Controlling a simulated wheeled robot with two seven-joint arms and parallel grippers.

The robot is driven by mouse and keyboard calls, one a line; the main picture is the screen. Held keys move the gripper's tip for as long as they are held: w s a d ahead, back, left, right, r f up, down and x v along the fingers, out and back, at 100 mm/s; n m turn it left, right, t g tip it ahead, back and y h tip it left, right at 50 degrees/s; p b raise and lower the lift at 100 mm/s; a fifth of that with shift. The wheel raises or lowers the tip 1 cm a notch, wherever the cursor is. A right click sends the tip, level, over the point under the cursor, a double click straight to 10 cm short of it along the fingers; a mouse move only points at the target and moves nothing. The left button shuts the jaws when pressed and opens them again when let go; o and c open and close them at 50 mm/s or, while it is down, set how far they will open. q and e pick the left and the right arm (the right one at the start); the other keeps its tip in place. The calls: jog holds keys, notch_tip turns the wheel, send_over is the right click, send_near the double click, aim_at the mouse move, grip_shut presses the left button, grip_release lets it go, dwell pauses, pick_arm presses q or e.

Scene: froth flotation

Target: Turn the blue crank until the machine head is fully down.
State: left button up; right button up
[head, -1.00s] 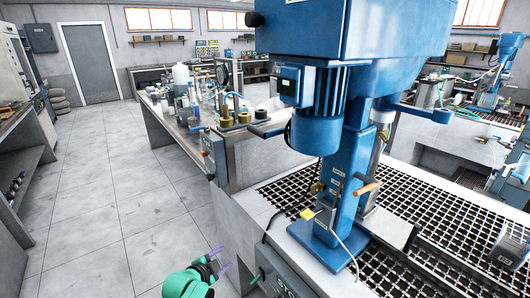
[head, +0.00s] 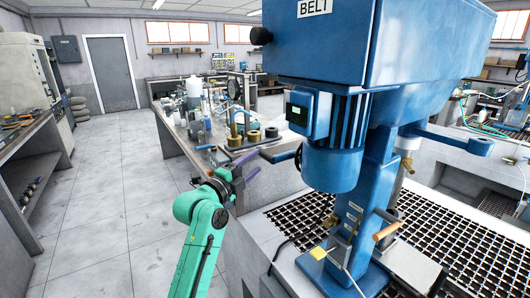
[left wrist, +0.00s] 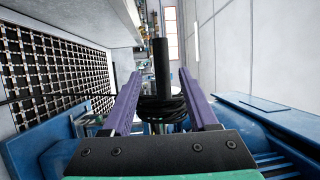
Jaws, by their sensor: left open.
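The blue machine head (head: 375,45) stands high at the upper right of the head view, on a blue column (head: 375,190). A blue motor (head: 332,150) hangs below it. A blue arm (head: 450,138) reaches right from the column. A dark, curved part (head: 290,153) shows left of the motor; I cannot tell whether either is the crank. My left gripper (head: 234,165) is open, its purple fingers apart, left of the motor. In the left wrist view a black upright cylinder (left wrist: 161,68) lies between the fingers in the picture; its distance is unclear. My right gripper is out of view.
A bench with bottles and brass parts (head: 240,130) stands behind my left gripper. Black grating (head: 305,215) surrounds the machine's base. The floor at left is clear.

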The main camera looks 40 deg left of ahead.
aim_at(262, 155)
pick_arm(q)
jog(key=w+p, duration=0.1)
jog(key=w, duration=0.1)
jog(key=w+r+p, duration=0.1)
jog(key=w, duration=0.2)
jog(key=shift+a, duration=0.2)
jog(key=shift+w+f, duration=0.2)
jog(key=shift+w, duration=0.25)
grip_shut()
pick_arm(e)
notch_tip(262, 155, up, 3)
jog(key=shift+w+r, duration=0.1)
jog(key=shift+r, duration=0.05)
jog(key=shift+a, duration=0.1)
